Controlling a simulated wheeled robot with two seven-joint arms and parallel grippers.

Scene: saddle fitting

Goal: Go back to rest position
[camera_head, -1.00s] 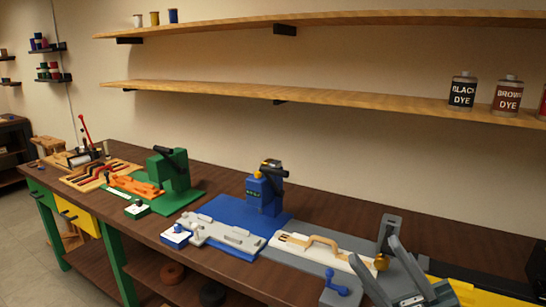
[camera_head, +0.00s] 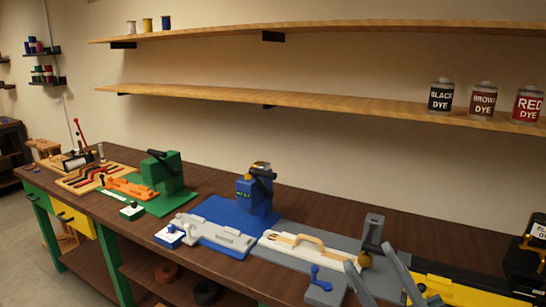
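My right gripper (camera_head: 367,256) comes in at the bottom edge, right of centre. A white piece with a tan strap (camera_head: 306,242) lies on that fixture. An upright grey post (camera_head: 373,230) and a brass knob (camera_head: 365,261) are at its right end, just behind the fingertips. I cannot tell whether the fingers touch anything. My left gripper is out of view.
The brown bench also holds a blue press (camera_head: 256,192), a green press (camera_head: 163,172), a blue crank (camera_head: 318,278) and a yellow station (camera_head: 465,288) at the right. Two wall shelves run above; the lower one (camera_head: 270,101) holds dye cans.

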